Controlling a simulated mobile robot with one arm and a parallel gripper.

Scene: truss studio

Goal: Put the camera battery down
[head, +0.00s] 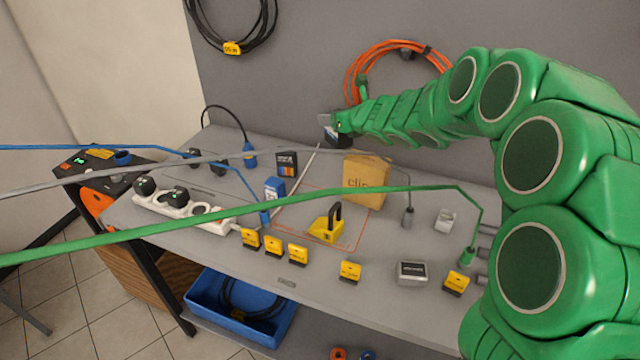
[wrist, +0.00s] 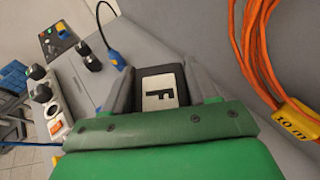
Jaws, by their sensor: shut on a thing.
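My gripper (head: 328,121) is at the end of my green arm, raised above the back part of the grey workbench (head: 375,250), near the wall. It is shut on a dark block, the camera battery (head: 331,137). In the wrist view the battery (wrist: 160,89) sits between the two grey fingers (wrist: 155,86) and shows a white label with a black mark. Its lower part is hidden behind the gripper's green body. It appears held clear of the bench top.
A cardboard box (head: 366,181), a yellow padlock-shaped item (head: 327,226), a blue box (head: 274,188) and a black box (head: 287,162) stand on the bench. Several yellow tags line the front. A white power strip (head: 180,208) lies left. Cables cross the view. Orange cable (wrist: 262,50) hangs on the wall.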

